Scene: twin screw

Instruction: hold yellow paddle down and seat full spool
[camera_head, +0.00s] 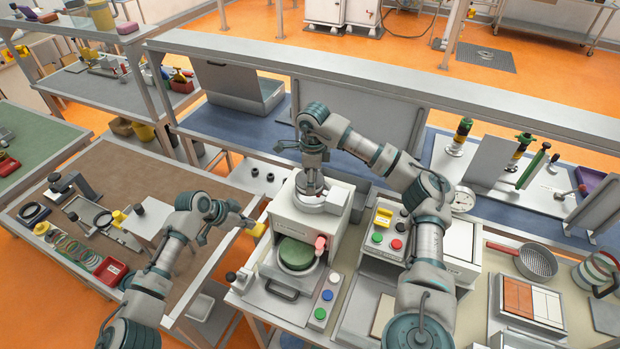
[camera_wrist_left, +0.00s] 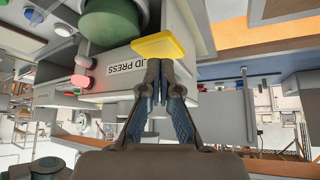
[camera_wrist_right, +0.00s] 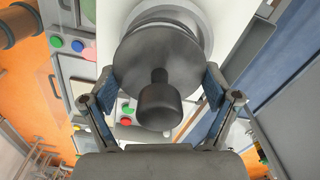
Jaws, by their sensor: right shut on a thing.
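The white machine labelled LID PRESS (camera_wrist_left: 125,72) stands at the centre of the head view (camera_head: 300,225). The yellow paddle (camera_head: 256,229) sticks out from its left side and also shows in the left wrist view (camera_wrist_left: 158,46). My left gripper (camera_head: 238,220) has its fingers together, with the tips at the paddle's edge; I cannot tell whether they press on it. My right gripper (camera_head: 313,186) points down over the press top. It is shut on the sides of a grey round spool (camera_wrist_right: 160,60) with a dark knob (camera_wrist_right: 160,103). The spool's underside and seat are hidden.
A green round pad (camera_head: 296,253) sits in the press front, near a pink knob (camera_head: 320,242). Coloured buttons (camera_head: 322,304) are at its front right. A control box (camera_head: 385,238) stands right of the press. A brown-topped table (camera_head: 120,165) with small parts is at left.

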